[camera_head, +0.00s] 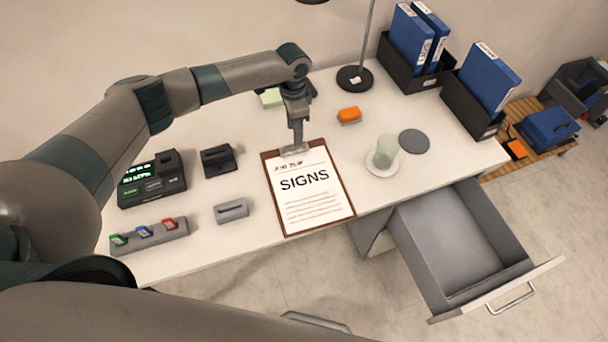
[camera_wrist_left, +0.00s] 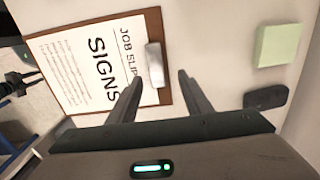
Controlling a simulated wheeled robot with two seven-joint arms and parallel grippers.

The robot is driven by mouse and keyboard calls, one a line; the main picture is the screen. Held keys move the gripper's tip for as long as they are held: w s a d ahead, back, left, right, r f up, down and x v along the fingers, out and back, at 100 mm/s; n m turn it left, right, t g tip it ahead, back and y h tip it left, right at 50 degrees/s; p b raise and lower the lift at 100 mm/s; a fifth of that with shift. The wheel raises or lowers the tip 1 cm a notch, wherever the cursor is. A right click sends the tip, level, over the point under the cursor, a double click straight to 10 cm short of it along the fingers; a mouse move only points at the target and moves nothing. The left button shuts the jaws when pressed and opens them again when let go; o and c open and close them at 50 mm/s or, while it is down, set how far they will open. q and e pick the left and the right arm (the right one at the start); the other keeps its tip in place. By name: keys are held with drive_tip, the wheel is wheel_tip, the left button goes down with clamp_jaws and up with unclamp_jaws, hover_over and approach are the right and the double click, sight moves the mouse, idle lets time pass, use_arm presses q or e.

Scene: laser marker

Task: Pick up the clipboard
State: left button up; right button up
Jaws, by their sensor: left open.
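The clipboard (camera_head: 307,211) is brown with a white sheet reading "SIGNS" and lies flat on the white table near its front edge. It also shows in the left wrist view (camera_wrist_left: 78,38), with its silver clip (camera_wrist_left: 154,64) just beyond my fingers. My left gripper (camera_head: 296,146) hangs over the clip end of the clipboard and hides part of the clip in the head view. In the left wrist view my left gripper (camera_wrist_left: 160,85) is open, with nothing between its fingers. I cannot tell whether a finger touches the clipboard.
A glass on a white coaster (camera_head: 382,170) stands right of the clipboard. An open drawer (camera_head: 455,235) juts out at the front right. A grey block (camera_head: 231,211) and a black holder (camera_head: 218,160) sit left. An orange object (camera_head: 349,115) and a lamp base (camera_head: 354,79) are behind.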

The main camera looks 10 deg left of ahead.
sight(294, 148)
use_arm(q)
drive_tip(key=shift+f, duration=0.35)
drive_tip(key=shift+s+f+p, duration=0.3)
drive_tip(key=shift+f+p, duration=0.35)
drive_tip(key=shift+p, duration=0.05)
drive_tip(key=shift+s+f+p, duration=0.25)
drive_tip(key=shift+f+p, duration=0.15)
drive_tip(key=shift+f, duration=0.75)
drive_tip(key=shift+w+f, duration=0.1)
drive_tip(key=shift+f, duration=0.7)
clamp_jaws()
